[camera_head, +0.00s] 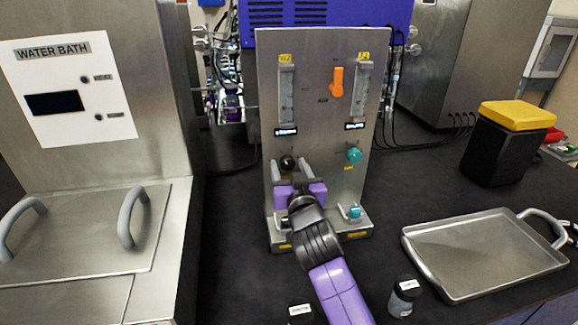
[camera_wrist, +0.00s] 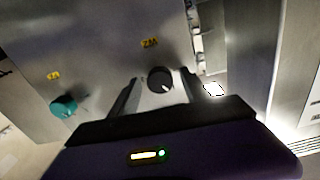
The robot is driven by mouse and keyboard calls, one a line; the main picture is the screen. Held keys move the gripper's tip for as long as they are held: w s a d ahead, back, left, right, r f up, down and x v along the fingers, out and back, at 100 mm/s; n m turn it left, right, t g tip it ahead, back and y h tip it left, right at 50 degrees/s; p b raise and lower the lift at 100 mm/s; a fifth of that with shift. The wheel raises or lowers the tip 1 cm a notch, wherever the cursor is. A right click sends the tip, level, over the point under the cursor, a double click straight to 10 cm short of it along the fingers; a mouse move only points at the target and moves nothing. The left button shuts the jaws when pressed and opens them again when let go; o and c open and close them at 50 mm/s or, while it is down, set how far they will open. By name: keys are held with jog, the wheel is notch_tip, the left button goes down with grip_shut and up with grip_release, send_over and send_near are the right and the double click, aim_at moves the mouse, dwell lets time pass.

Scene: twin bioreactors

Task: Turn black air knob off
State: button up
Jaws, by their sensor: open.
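The black air knob (camera_head: 288,163) is on the lower left of the upright metal panel (camera_head: 325,60). In the wrist view the black knob (camera_wrist: 160,79) has a pale pointer line and sits beyond the fingers, between their tips in the picture. My gripper (camera_head: 291,172) is open just in front of the panel, below and around the knob in the head view. Its fingers also show in the wrist view (camera_wrist: 163,92), spread apart. I cannot tell whether either finger touches the knob.
A teal knob (camera_head: 354,155) is to the right on the panel, with an orange valve handle (camera_head: 336,83) above. Another teal knob (camera_head: 354,212) is low at the right. A metal tray (camera_head: 480,255), small black jar (camera_head: 404,296) and yellow-lidded black bin (camera_head: 497,150) stand at right.

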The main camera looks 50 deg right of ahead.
grip_shut()
jog(key=shift+n, duration=0.5)
jog(key=n+p, duration=0.2)
jog(key=n, duration=0.2)
jog(key=shift+r+n+p, duration=0.1)
jog(key=shift+n+p, duration=0.2)
jog(key=n+p, duration=0.2)
jog(key=n, duration=0.2)
jog(key=shift+n+p, duration=0.6)
jog(key=shift+n, duration=0.6)
